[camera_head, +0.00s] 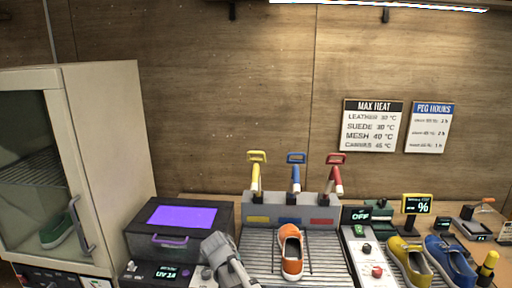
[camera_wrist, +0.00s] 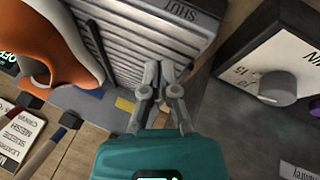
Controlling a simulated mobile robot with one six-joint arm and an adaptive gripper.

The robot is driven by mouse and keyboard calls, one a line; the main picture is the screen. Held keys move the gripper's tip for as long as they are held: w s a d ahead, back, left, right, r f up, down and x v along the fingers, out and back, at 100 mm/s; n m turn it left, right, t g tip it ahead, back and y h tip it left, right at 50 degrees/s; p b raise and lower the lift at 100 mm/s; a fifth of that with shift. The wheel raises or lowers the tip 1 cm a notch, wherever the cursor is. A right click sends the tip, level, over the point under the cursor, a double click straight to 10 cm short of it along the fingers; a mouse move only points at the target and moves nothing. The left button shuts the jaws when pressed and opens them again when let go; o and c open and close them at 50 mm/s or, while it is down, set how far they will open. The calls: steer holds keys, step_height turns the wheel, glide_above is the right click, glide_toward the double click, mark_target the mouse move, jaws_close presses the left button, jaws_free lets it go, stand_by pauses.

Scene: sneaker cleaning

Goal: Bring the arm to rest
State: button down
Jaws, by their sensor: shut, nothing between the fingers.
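My gripper is shut and empty in the wrist view (camera_wrist: 162,92), above the bench near the edge of a slatted rack. In the head view part of my arm shows at the bottom centre, left of the orange shoe; the fingertips cannot be made out there. The orange shoe (camera_head: 290,251) with a white sole lies on the slatted rack (camera_head: 325,262). It also shows at the upper left of the wrist view (camera_wrist: 60,45), apart from my fingers.
A black box with a purple window (camera_head: 182,215) stands left of my arm, beside a cabinet (camera_head: 105,160) holding a green shoe (camera_head: 57,231). Yellow (camera_head: 408,262) and blue (camera_head: 450,262) shoes stand at right. Yellow, blue and red-handled tools stand upright behind the rack.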

steer(key=s+d+g, duration=0.1)
steer(key=s+d, duration=0.1)
steer(key=d, duration=0.2)
steer(key=s+d+f, duration=0.1)
steer(key=d, duration=0.3)
steer(key=s+d+m+g+y, duration=0.1)
steer(key=s+d, duration=0.1)
steer(key=d, duration=0.2)
steer(key=shift+s+d+f+g, duration=0.3)
steer(key=shift+s+d+f, duration=0.05)
steer(key=s+d+m+g+y, duration=0.1)
steer(key=s+d+g+y, duration=0.1)
steer(key=s+d, duration=0.7)
steer(key=shift+d+f+y, duration=0.35)
steer(key=shift+d+y, duration=0.05)
steer(key=shift+d, duration=0.15)
